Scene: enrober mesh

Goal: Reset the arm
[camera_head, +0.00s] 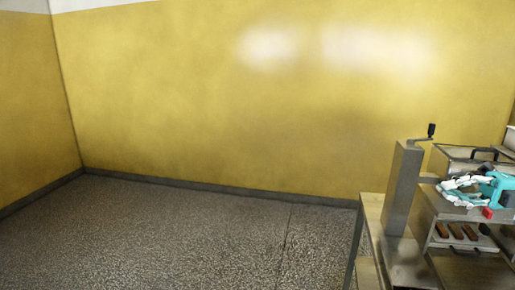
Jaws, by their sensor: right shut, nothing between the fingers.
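My right gripper (452,190), white and teal, is at the right edge of the head view. It is shut and holds nothing. It is over the upper part of a grey metal machine (425,208), the enrober; I cannot tell whether it touches it. Several brown bars (457,231) lie on a light tray or mesh in the machine's opening below the gripper. My left gripper is not in view.
A grey upright column (402,190) with a crank handle (431,131) stands at the machine's left. The machine stands on a table (372,212). The speckled floor (180,240) is clear up to the yellow walls (220,110).

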